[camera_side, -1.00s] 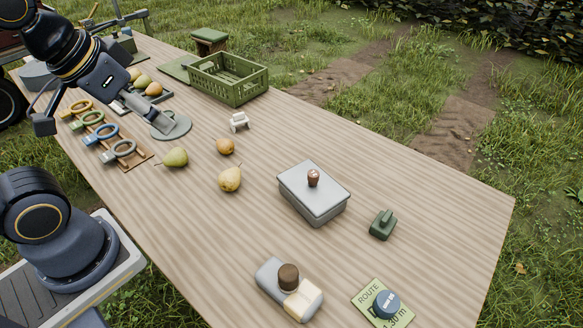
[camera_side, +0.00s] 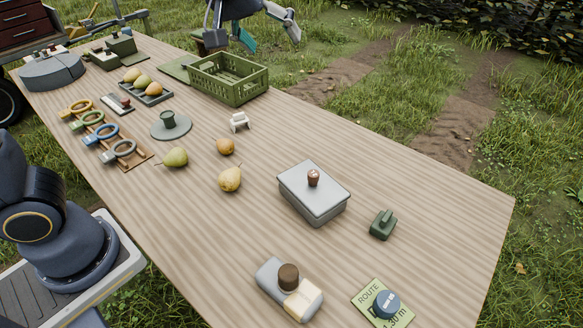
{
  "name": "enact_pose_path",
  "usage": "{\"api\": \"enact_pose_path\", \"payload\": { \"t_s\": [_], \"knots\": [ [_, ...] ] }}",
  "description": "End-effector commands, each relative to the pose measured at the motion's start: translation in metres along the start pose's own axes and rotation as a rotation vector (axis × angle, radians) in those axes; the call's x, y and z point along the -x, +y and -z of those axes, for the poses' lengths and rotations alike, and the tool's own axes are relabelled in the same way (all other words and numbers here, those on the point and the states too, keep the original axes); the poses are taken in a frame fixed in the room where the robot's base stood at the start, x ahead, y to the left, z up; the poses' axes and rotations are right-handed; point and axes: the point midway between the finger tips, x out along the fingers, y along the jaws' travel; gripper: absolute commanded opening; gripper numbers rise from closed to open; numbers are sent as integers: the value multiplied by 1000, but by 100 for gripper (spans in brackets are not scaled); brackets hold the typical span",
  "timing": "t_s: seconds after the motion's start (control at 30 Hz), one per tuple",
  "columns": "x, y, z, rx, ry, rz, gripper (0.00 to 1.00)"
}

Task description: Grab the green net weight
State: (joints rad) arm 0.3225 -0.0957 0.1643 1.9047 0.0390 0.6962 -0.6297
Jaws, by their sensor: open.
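A small dark green block with a raised handle (camera_side: 383,224) sits on the right part of the table, right of the grey lidded box; it looks like the green net weight. My gripper (camera_side: 269,33) is at the top of the picture, raised near the far edge of the table behind the green crate. Its fingers are spread and nothing is between them. It is well apart from the green block. The upper part of my gripper is cut off by the picture edge.
A grey lidded box (camera_side: 314,193), pears (camera_side: 230,179), a green crate (camera_side: 229,79) and a round grey-green base with a small cup shape (camera_side: 171,126) stand on the table. A route card (camera_side: 367,295) lies near the front. Bare wood surrounds the green block.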

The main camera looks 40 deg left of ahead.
Motion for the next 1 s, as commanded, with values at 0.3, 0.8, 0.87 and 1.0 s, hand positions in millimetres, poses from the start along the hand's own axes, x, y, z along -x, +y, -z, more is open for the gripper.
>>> {"api": "enact_pose_path", "payload": {
  "t_s": [0.3, 0.8, 0.87, 1.0],
  "knots": [
    [-176, 133, -80, -171, -108, 71, 81],
    [-278, 153, -220, -436, -208, 159, 81],
    [-292, 150, -222, -436, -209, 160, 81],
    [-325, 144, -228, -436, -209, 159, 81]
  ]
}}
